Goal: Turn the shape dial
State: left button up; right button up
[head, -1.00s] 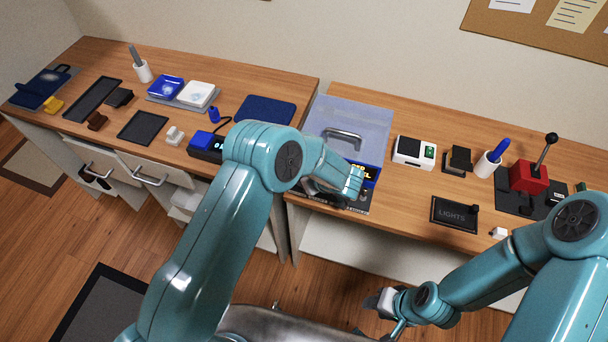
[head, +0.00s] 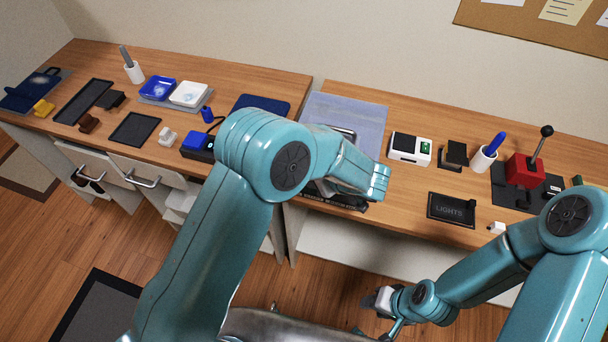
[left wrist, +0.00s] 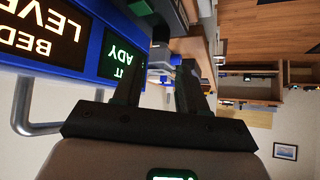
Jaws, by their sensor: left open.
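I cannot make out the shape dial for sure in either view. In the head view my left forearm hides the gripper and most of the device with the metal handle (head: 346,131). My right gripper (head: 368,301) hangs low in front of the bench, and its fingers are too small to read.
On the right bench stand a white box with a green display (head: 409,148), a black LIGHTS plate (head: 452,208), a pen cup (head: 483,160) and a red lever box (head: 525,171). A blue-and-black device (head: 198,146) and trays fill the left bench. A gap separates the benches.

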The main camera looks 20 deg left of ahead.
pick_arm(q)
jog(key=v, duration=0.7)
jog(key=shift+a, duration=0.1)
